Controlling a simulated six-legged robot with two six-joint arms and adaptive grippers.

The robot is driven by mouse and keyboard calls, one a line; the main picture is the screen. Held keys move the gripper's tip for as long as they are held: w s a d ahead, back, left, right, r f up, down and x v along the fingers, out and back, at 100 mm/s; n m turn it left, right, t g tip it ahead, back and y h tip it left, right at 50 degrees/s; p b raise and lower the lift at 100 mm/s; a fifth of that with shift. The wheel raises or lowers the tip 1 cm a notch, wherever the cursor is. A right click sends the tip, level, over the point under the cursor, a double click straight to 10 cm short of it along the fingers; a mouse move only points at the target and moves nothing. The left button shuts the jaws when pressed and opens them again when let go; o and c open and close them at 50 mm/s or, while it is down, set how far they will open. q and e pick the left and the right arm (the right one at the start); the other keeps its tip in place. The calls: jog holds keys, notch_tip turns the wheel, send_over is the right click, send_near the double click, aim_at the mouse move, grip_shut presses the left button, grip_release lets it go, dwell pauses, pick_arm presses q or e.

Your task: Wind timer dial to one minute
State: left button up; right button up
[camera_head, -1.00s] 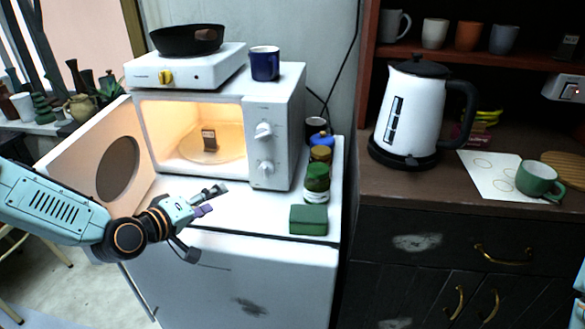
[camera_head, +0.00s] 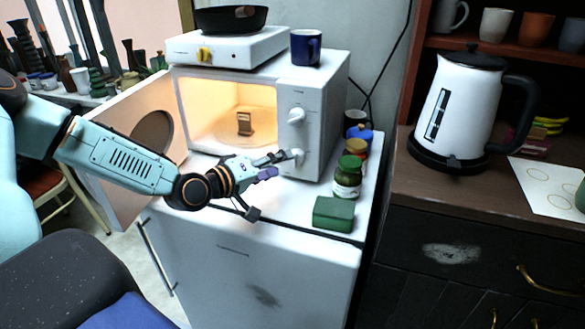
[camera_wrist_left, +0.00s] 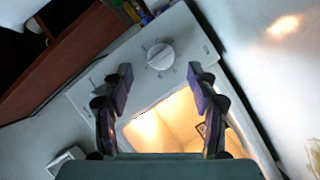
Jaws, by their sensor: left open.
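The white microwave (camera_head: 315,125) stands with its door open and its inside lit. Its panel has an upper dial (camera_head: 296,117) and a lower dial (camera_head: 298,157); I cannot tell from labels which is the timer. My left gripper (camera_head: 280,164) is open and empty in front of the lower dial, one finger overlapping it in the picture. In the left wrist view, a round white dial (camera_wrist_left: 160,56) with tick marks lies just beyond and between the open fingertips (camera_wrist_left: 159,75). Contact with the dial does not show. My right gripper is not in view.
The open microwave door (camera_head: 125,165) is left of the cavity, behind my left arm. A green box (camera_head: 333,213) and jars (camera_head: 348,177) stand right of the gripper. A hot plate (camera_head: 228,47) and blue mug (camera_head: 306,47) are on top of the microwave.

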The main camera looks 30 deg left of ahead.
aim_at(292, 161)
pick_arm(q)
jog(key=shift+w+d+f, duration=0.15)
jog(key=shift+w+f, duration=0.25)
jog(key=shift+w, duration=0.25)
jog(key=shift+w+f+b, duration=0.15)
jog(key=shift+w+b, duration=0.2)
jog(key=shift+b, duration=0.2)
jog(key=shift+w+b, duration=0.35)
jog(key=shift+b, duration=0.15)
jog(key=shift+w+d, duration=0.25)
jog(key=shift+w, duration=0.3)
jog(key=shift+w+d+f+b, duration=0.15)
jog(key=shift+w+b, duration=0.2)
jog(key=shift+w, duration=0.2)
jog(key=shift+s+a, duration=0.25)
jog(key=shift+s, duration=0.05)
jog(key=shift+w+d, duration=0.2)
jog(key=c, duration=0.4)
jog(key=shift+a, duration=0.1)
jog(key=shift+c, duration=1.4)
jog(key=c, duration=0.5)
